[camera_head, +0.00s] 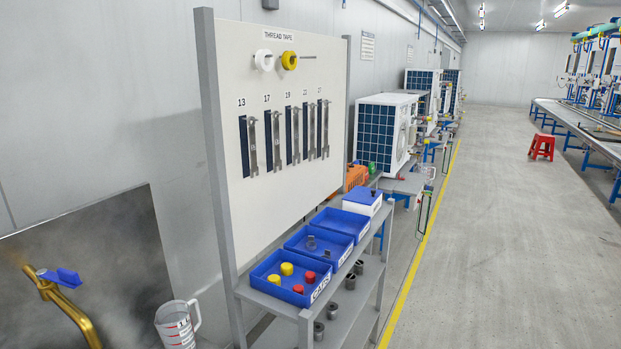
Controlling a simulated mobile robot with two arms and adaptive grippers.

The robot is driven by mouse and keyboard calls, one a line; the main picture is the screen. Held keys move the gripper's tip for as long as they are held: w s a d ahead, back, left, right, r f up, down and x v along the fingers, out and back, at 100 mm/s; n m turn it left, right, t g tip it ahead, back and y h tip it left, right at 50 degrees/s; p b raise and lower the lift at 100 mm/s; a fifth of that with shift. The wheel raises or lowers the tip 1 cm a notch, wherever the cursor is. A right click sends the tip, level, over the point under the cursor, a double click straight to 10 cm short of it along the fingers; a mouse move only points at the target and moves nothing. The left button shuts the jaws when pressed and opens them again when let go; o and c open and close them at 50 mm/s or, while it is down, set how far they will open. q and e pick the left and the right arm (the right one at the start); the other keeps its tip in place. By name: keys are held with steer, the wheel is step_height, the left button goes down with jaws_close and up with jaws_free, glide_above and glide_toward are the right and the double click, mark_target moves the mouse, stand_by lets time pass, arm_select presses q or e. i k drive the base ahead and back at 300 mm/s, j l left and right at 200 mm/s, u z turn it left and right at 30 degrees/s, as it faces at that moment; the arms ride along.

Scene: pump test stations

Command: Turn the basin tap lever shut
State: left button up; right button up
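The basin tap (73,314) is brass-coloured and stands at the lower left, in front of a steel back panel (105,245). Its blue lever (62,277) sits on top of the brass body and points toward the right. The lower part of the tap is cut off by the picture's bottom edge, and the basin itself is out of view. Neither of my grippers shows in the head view.
A clear measuring jug (177,325) stands just right of the tap. A tool board (280,130) with hanging spanners rises beside it, above a grey shelf with blue trays (291,278). The floor (480,230) right of the yellow line is clear; a red stool (541,146) stands farther back.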

mark_target(67, 278)
steer(key=u, duration=1.25)
